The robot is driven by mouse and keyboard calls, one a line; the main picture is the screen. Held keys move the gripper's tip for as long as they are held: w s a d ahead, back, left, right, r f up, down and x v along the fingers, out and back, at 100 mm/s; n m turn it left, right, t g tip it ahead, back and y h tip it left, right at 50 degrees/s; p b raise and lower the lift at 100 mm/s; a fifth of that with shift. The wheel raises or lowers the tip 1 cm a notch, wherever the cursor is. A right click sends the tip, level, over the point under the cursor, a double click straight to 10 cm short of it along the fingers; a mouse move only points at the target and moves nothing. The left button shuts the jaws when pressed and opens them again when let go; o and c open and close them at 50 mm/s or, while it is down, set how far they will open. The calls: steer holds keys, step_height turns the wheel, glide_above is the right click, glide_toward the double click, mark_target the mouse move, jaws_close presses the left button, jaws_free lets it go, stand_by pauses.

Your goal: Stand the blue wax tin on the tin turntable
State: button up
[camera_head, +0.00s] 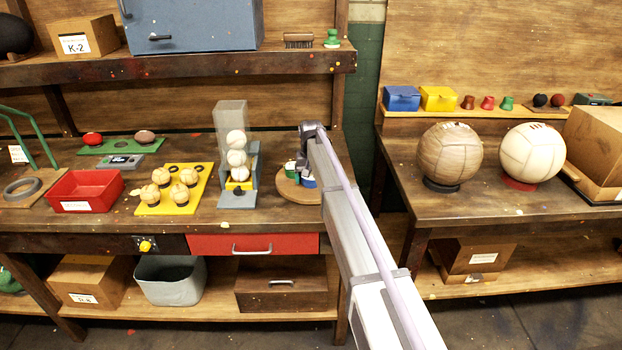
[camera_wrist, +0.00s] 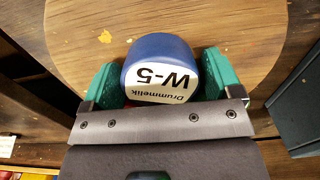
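The blue wax tin (camera_wrist: 160,58) has a white label reading W-5 and Drummelik, upside down in the wrist view. My gripper (camera_wrist: 162,74) has a green finger on each side of it, and both appear to touch it. The tin turntable (camera_wrist: 80,28), a round wooden disc, lies behind the tin. Whether the tin rests on it or hangs just above is unclear. In the head view, the turntable (camera_head: 287,193) is on the bench at the end of my arm. The blue tin (camera_head: 309,182) shows there beside my gripper (camera_head: 299,172), partly hidden by my arm.
A clear ball dispenser (camera_head: 232,125) stands just left of the turntable. Further left are a yellow tray (camera_head: 200,203) with several balls and a red bin (camera_head: 85,190). On the right bench are two large balls (camera_head: 449,153) and a cardboard box (camera_head: 597,145).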

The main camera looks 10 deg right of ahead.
steer(key=shift+o, duration=1)
step_height(320, 180, up, 12)
steer(key=p, duration=1.2)
steer(key=shift+r, duration=0.25)
steer(key=s+n, duration=0.1)
steer(key=s, duration=4.1)
steer(key=shift+s+n, duration=0.15)
steer(key=shift+n, duration=0.25)
steer(key=shift+f, duration=0.1)
steer(key=shift+c, duration=0.4)
